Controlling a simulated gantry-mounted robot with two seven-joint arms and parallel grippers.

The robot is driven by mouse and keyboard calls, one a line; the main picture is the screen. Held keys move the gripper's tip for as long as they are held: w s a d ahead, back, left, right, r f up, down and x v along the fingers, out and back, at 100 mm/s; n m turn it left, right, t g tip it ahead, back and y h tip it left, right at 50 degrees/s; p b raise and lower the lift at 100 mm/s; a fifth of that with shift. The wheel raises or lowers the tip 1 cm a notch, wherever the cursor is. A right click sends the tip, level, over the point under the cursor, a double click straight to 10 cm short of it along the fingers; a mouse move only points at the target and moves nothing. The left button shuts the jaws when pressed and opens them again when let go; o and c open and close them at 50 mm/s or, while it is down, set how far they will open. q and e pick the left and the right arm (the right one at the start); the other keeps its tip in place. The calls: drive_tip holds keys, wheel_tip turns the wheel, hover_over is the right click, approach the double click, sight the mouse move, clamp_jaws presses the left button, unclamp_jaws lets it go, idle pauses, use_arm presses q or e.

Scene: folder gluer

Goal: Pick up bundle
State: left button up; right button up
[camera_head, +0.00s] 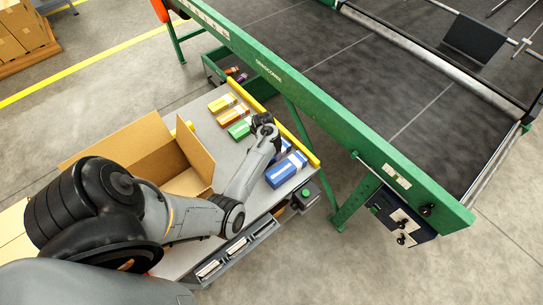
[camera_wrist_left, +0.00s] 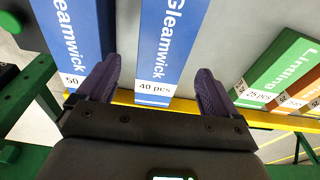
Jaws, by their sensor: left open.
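My left gripper (camera_head: 266,132) is above the grey table among the row of bundles. In the left wrist view its two dark fingers (camera_wrist_left: 156,82) are apart, one on each side of a blue Gleamwick bundle (camera_wrist_left: 161,50) labelled 40 pcs. That bundle shows partly in the head view (camera_head: 285,147), behind my wrist. Whether the fingers touch it, I cannot tell. A second blue bundle (camera_wrist_left: 70,40), with 50 on its label, lies to the left of the fingers; it also shows in the head view (camera_head: 287,170). My right gripper is not in view.
A yellow rail (camera_head: 300,146) edges the table (camera_head: 206,128) beside the green machine frame (camera_head: 300,90). An open cardboard box (camera_head: 150,140) stands left, near my arm.

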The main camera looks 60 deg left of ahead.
sight(286, 148)
use_arm(q)
drive_tip(key=f+b, duration=0.1)
drive_tip(key=w+f, duration=0.1)
drive_tip(key=f, duration=0.1)
drive_tip(key=shift+a+f+b, duration=0.15)
drive_tip(key=shift+f+b, duration=0.15)
drive_tip(key=shift+b, duration=0.05)
drive_tip(key=shift+f, duration=0.4)
drive_tip(key=shift+c, duration=0.2)
drive_tip(key=shift+r, duration=0.1)
drive_tip(key=c, duration=1.2)
drive_tip(key=shift+r, duration=0.15)
